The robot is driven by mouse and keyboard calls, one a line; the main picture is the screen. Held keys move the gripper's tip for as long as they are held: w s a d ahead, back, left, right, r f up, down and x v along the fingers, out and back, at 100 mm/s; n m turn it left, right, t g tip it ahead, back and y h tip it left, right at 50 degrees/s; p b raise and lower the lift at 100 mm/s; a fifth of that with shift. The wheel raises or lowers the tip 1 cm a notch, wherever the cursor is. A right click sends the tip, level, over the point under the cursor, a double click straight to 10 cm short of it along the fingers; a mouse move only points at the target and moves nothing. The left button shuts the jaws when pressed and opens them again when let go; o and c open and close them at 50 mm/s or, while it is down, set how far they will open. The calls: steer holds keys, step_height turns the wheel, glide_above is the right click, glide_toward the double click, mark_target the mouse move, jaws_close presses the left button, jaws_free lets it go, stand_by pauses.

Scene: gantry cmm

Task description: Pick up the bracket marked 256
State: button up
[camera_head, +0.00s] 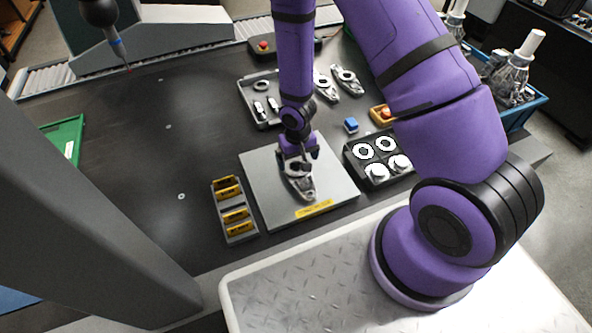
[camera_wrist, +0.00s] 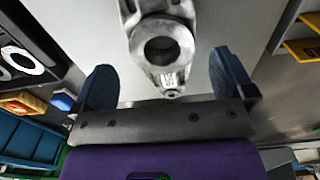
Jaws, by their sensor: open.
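A grey metal bracket (camera_head: 299,188) lies on the pale square plate (camera_head: 262,187), below my gripper (camera_head: 299,158). In the wrist view the same bracket (camera_wrist: 160,42) shows its round bored end between and just beyond the two blue fingers of my gripper (camera_wrist: 161,62). The fingers are apart, with clear gaps on both sides of the bracket, and hold nothing. A small light mark sits on the bracket's near end, too small to read surely. Two more grey brackets, one on the left (camera_head: 321,86) and one on the right (camera_head: 347,80), lie farther back on the dark table.
A rack with yellow blocks (camera_head: 236,229) stands left of the plate. A black tray with white rings (camera_head: 350,160) stands to its right. A grey tray of parts (camera_head: 248,105) and a small blue block (camera_head: 351,125) lie behind. A probe (camera_head: 118,48) hangs over the open dark table at left.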

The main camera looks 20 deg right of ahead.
mark_target(296, 167)
steer(key=shift+w+a+f, duration=0.1)
steer(key=shift+w+f, duration=0.05)
steer(key=shift+f, duration=1.15)
steer(key=shift+w+f, duration=0.15)
steer(key=shift+f, duration=1.1)
steer(key=c, duration=1.2)
steer(key=shift+r, duration=0.1)
